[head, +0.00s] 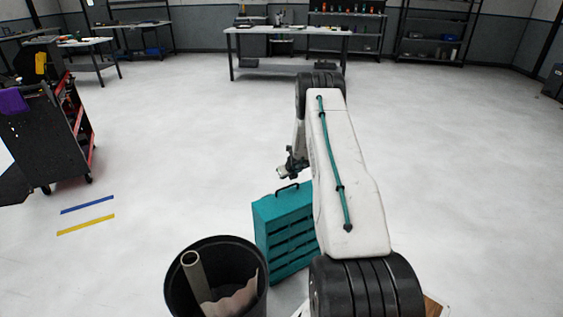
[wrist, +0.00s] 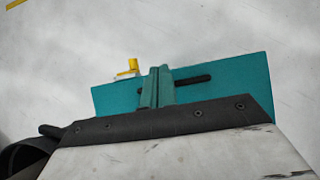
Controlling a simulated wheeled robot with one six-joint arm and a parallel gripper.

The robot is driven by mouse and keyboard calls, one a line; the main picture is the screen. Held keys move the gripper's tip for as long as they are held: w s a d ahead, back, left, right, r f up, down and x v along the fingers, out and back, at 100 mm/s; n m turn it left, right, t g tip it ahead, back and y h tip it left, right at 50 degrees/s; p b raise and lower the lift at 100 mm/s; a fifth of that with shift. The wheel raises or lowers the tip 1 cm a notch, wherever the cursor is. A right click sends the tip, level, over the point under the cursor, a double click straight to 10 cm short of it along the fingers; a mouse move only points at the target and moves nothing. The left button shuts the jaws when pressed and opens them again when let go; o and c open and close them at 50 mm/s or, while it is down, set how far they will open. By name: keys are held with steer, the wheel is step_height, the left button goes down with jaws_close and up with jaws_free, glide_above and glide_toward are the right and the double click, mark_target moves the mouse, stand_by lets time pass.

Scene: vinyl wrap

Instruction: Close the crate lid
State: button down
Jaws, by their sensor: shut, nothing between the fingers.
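My gripper (head: 284,173) hangs above and just behind the handle of a teal slatted or drawered box in the head view; it looks apart from it. In the wrist view the shut, empty fingers (wrist: 156,86) show in front of the box's teal top. The teal box (head: 284,235) stands upright on the floor, with a black handle (head: 287,187) on top; its top also shows in the wrist view (wrist: 235,84). No crate lid can be made out clearly. A brown wooden corner (head: 433,306) shows at the lower right, mostly hidden by my arm; I cannot tell whether it is the crate.
A black bin (head: 184,293) with a tube and crumpled sheet inside stands left of the teal box. A dark tool cart (head: 50,135) is at the left. A workbench (head: 290,31) is at the back.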

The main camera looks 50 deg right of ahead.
steer(key=w+d+r, duration=0.1)
steer(key=w+r, duration=0.4)
steer(key=r, duration=0.3)
steer(key=shift+w+d+r, duration=0.15)
steer(key=shift+d+r, duration=0.1)
steer(key=shift+r, duration=0.05)
